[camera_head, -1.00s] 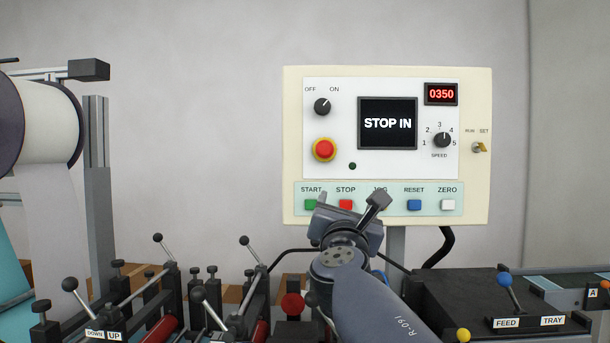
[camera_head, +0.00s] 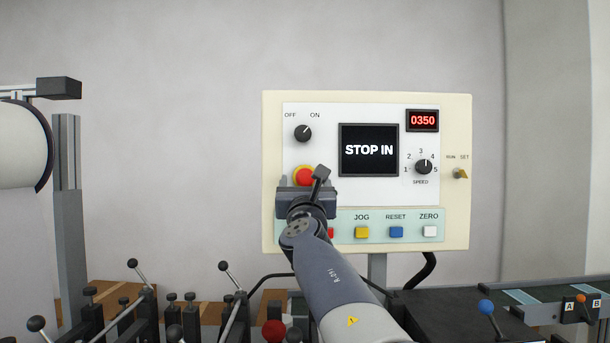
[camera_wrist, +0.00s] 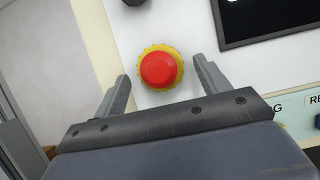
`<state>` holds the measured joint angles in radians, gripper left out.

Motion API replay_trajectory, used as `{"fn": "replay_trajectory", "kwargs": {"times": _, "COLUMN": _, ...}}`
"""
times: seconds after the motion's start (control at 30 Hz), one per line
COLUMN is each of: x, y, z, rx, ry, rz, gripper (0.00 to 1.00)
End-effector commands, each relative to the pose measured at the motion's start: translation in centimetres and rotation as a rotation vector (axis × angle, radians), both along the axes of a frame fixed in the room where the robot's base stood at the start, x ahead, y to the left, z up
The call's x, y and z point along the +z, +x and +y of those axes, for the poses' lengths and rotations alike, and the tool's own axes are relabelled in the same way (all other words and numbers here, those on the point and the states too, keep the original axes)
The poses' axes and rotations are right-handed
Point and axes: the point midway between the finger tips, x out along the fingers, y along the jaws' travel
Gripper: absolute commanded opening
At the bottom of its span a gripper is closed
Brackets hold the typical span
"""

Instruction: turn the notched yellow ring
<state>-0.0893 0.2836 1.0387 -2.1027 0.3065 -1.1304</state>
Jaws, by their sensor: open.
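The notched yellow ring (camera_head: 293,172) surrounds a red mushroom button (camera_head: 305,177) at the left of the control panel. In the wrist view the notched yellow ring (camera_wrist: 146,80) shows whole around the red button (camera_wrist: 158,70). My gripper (camera_head: 302,174) is in front of the panel, just below and overlapping the button in the head view. In the wrist view my gripper (camera_wrist: 162,75) is open, with one finger to the left and one to the right of the ring. The fingers appear apart from the ring, and nothing is between them in their grip.
The cream panel (camera_head: 455,220) carries a black screen (camera_head: 369,135) reading STOP IN, an OFF/ON knob (camera_head: 303,133), a speed knob (camera_head: 424,166) and a RUN/SET switch (camera_head: 460,174). A row of coloured buttons lies below, partly hidden by my arm. Levers stand along the bottom.

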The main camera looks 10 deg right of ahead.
Motion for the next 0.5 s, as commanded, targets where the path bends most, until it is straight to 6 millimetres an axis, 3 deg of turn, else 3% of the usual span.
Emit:
{"fn": "replay_trajectory", "kwargs": {"times": 0.43, "x": 0.31, "y": 0.87, "z": -0.18, "rx": 0.000, "ry": 0.001, "rz": 0.000, "gripper": 0.71}}
{"fn": "replay_trajectory", "kwargs": {"times": 0.5, "x": 0.32, "y": 0.86, "z": -0.18, "rx": 0.000, "ry": 0.001, "rz": 0.000, "gripper": 0.65}}
